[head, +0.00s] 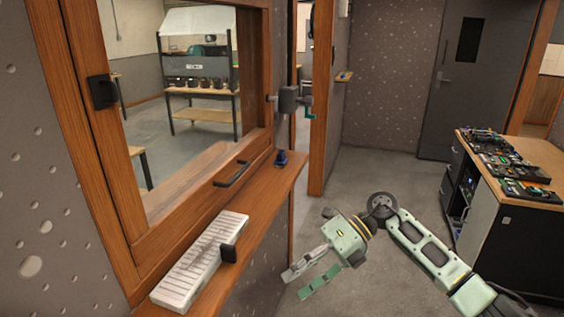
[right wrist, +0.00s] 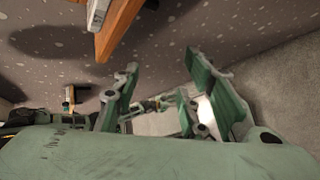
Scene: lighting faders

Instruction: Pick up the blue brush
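A small dark blue object (head: 281,158), the only blue thing on the wooden ledge (head: 262,205), stands near the ledge's far end, below the window. It matches the blue brush in colour, but its bristles are too small to make out. My right gripper (head: 298,283) is open and empty, over the floor to the right of the ledge and nearer than the blue object, apart from both. In the right wrist view its two fingers (right wrist: 162,65) are spread with nothing between them. I cannot make out the brush in that view. My left gripper is not in view.
A black window handle (head: 232,174) and a grey crank fixture (head: 288,98) are close to the blue object. A cabinet (head: 495,225) with electronics stands right. Floor between is clear.

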